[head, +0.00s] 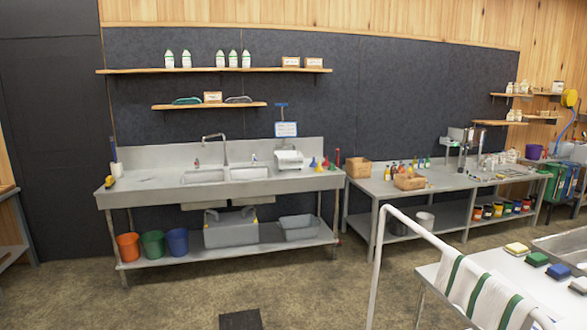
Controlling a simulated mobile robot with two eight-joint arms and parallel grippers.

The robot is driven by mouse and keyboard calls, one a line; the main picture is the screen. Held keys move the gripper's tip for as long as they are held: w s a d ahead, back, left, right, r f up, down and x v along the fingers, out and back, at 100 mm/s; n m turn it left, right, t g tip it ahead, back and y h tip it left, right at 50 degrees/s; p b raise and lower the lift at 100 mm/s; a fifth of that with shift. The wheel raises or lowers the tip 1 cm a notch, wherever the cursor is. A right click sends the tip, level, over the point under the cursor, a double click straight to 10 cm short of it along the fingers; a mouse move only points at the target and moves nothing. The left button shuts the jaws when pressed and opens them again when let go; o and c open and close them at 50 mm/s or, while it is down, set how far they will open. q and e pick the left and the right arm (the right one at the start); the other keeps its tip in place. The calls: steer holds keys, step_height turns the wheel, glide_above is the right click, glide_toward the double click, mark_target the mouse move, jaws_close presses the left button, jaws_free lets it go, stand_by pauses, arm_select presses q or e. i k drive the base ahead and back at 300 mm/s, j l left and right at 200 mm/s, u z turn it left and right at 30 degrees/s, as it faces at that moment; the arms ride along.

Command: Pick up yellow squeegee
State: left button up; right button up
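A small yellow item (109,181) sits at the left front corner of the steel sink counter (150,180). It may be the yellow squeegee, but it is too small to tell for sure. A white upright object (117,170) stands right beside it. Neither of my grippers is in view.
Orange (128,246), green (153,244) and blue (177,242) buckets stand on the sink's lower shelf. A white rail with a striped towel (485,295) and a table with sponges (517,248) fill the right foreground. The floor before the sink is open, with a dark mat (240,320).

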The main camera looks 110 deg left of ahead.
mark_target(110, 182)
steer(key=u, duration=4.95)
